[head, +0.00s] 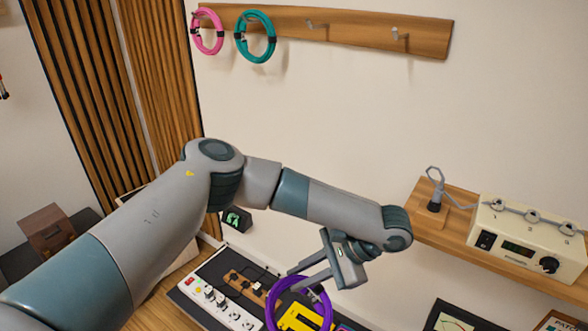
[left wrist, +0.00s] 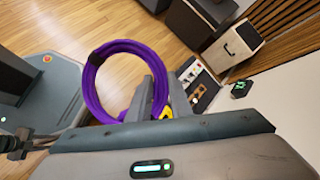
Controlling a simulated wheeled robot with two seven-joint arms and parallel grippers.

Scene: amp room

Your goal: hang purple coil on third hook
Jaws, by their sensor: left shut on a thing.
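The purple coil (head: 271,308) hangs upright from my left gripper (head: 308,278), low in the head view and in front of the wall. The left gripper is shut on the coil's upper rim. In the left wrist view the coil (left wrist: 90,86) is a round ring crossing the gripper fingers (left wrist: 164,88). The wooden hook rail (head: 360,28) is high on the wall. A pink coil (head: 207,32) and a teal coil (head: 255,37) hang on its first two hooks. The third hook (head: 314,24) and the fourth hook (head: 399,35) are bare. My right gripper is not in view.
A shelf (head: 455,236) at right bears a cream-coloured device (head: 520,240) and a small stand (head: 435,190). The wall between rail and gripper is clear.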

